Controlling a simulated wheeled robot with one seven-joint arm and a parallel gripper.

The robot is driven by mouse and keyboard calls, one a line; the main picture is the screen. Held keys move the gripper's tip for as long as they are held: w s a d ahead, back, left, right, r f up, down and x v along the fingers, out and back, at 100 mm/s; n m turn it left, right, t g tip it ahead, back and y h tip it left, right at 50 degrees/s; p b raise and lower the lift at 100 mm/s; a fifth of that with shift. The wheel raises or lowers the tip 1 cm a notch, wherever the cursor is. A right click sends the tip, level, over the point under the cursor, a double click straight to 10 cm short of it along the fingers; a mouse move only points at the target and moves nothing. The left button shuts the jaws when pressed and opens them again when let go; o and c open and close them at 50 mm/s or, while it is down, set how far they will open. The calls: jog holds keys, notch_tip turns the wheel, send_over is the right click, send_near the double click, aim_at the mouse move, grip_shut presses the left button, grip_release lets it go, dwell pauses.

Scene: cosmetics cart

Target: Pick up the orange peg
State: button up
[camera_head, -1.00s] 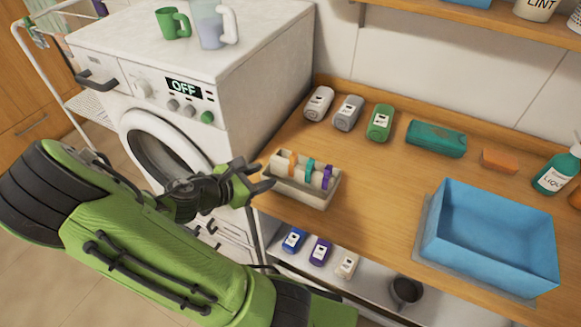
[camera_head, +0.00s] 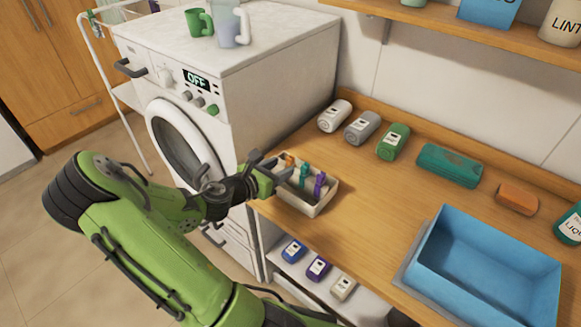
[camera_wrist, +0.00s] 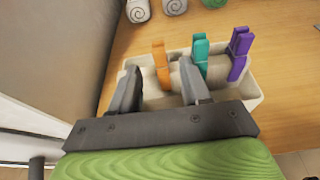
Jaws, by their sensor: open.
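The orange peg (camera_wrist: 161,66) stands upright at the left end of the row in the light tray (camera_wrist: 250,98) in the wrist view. In the head view the orange peg (camera_head: 289,160) shows only in part behind my gripper (camera_head: 270,168). My gripper, also in the wrist view (camera_wrist: 158,82), is open. Its two fingers are at the tray, with the orange peg seen in the gap between them, just beyond the tips. I cannot tell whether they touch it. A teal peg (camera_wrist: 200,55) and a purple peg (camera_wrist: 239,52) stand to the right of it.
The washing machine (camera_head: 270,90) stands close at the left of the tray. Several bottles (camera_head: 362,127) lie at the back of the wooden counter (camera_head: 365,200). A blue bin (camera_head: 490,265) sits at the right. The counter between tray and bin is clear.

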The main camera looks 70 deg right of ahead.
aim_at(288, 163)
jog(key=x, duration=0.5)
jog(key=shift+s+d+r+b, duration=0.1)
jog(key=shift+s+d+b, duration=0.05)
jog(key=shift+b, duration=0.25)
jog(key=shift+c, duration=0.7)
grip_shut()
